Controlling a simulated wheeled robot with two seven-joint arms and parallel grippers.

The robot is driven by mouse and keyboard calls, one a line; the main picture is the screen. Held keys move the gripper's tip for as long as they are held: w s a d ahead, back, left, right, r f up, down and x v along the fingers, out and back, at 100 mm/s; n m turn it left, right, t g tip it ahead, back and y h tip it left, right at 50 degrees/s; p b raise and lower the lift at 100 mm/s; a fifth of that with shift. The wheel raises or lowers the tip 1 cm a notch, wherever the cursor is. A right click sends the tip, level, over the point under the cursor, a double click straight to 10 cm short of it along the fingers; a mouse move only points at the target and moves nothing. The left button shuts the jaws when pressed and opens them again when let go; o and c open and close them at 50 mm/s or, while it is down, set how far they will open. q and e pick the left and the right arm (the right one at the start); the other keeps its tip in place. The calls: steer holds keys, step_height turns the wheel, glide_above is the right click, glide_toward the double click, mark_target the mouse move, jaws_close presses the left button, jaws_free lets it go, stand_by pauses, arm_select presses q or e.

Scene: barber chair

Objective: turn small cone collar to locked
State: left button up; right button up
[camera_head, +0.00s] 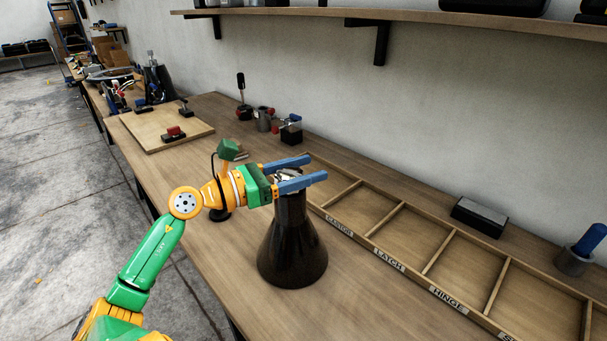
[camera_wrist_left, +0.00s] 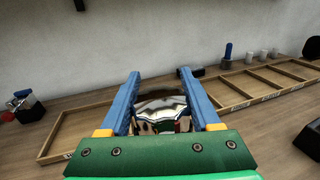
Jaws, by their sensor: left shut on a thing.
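A dark, glossy cone (camera_head: 292,255) stands upright on the wooden bench, with a narrow neck. A shiny chrome collar (camera_head: 287,173) sits at its top, and it also shows in the left wrist view (camera_wrist_left: 160,108) between the blue fingers. My left gripper (camera_head: 316,168) is level at the neck top and shut on the collar, one finger on each side; the fingertips reach past it. The fingers also show in the left wrist view (camera_wrist_left: 159,74). The collar's lower part is hidden by the fingers and palm, and I see no lock marking. My right gripper is not in view.
A labelled wooden divider tray (camera_head: 408,272) lies right of the cone along the wall. Small clamps and fixtures (camera_head: 290,131) stand behind, and a wooden board (camera_head: 165,130) lies farther left. A shelf (camera_head: 400,20) runs above. Bench in front of the cone is clear.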

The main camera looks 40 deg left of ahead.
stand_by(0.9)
arm_select(q)
steer(key=o, duration=1.4)
steer(key=shift+w, duration=0.1)
steer(key=b+v, duration=0.2)
steer(key=v, duration=0.5)
